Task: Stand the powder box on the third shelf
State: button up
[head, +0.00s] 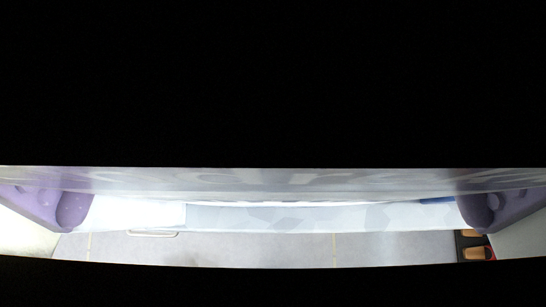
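My gripper (276,208) shows as two purple fingers, one at the far left and one at the far right of the head view. A pale white and grey box (300,217), which I take to be the powder box, spans the gap between them and meets both finger pads. It is very close to the camera, with a grey strip with faint marks along its upper side and a small blue patch near its right end. Black covers the upper half and the bottom edge of the view, so most of the box is hidden.
Below the box is a light grey surface (250,250) with thin pale lines. A pale handle-like bar (152,233) lies on it at the left. Small orange-brown items (473,253) on something dark show at the lower right. No shelf can be made out.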

jog(key=b+v, duration=0.2)
jog(key=v, duration=1)
jog(key=shift+b, duration=0.3)
jog(key=shift+f, duration=0.15)
jog(key=shift+s+f, duration=0.1)
